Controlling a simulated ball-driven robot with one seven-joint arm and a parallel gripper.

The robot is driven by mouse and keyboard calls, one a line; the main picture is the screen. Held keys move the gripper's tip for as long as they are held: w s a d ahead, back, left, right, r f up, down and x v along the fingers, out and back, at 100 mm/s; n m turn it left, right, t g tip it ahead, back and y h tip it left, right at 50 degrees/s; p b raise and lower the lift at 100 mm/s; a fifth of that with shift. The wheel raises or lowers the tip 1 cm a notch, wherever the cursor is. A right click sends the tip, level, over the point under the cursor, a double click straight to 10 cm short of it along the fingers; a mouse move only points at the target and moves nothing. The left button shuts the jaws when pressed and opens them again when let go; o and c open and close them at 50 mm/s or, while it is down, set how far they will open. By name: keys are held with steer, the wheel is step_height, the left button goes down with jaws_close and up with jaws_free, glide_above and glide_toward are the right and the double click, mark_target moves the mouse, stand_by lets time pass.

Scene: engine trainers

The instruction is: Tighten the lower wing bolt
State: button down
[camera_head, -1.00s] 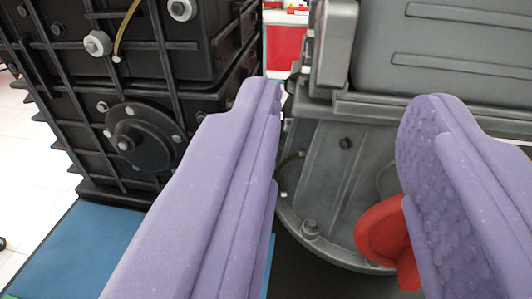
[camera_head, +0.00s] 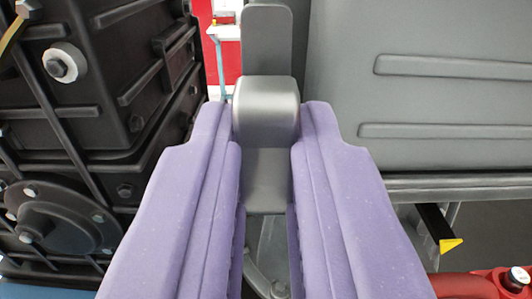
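My gripper (camera_head: 266,112) has two purple padded fingers pointing forward, with a narrow gap between them. A grey metal piece with a rounded block (camera_head: 266,110) and an upright plate above it stands in line with the gap. The fingertips border the block on both sides; I cannot tell whether they touch it or it lies just beyond them. No part in view can be surely made out as the lower wing bolt. The fingers hide much of what lies below the block.
A black ribbed engine block (camera_head: 110,120) with bolts and a round flange fills the left. A large grey housing (camera_head: 430,90) fills the right. A red part (camera_head: 468,287) is at the lower right, near a yellow-tipped black piece (camera_head: 449,245). A red cabinet stands far behind.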

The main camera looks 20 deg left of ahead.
steer(key=shift+m, duration=0.4)
steer(key=m, duration=0.3)
steer(key=shift+m, duration=0.4)
steer(key=m, duration=0.4)
steer(key=shift+m, duration=0.3)
steer(key=m, duration=0.8)
steer(key=shift+m, duration=0.3)
steer(key=c, duration=1.1)
jaws_free()
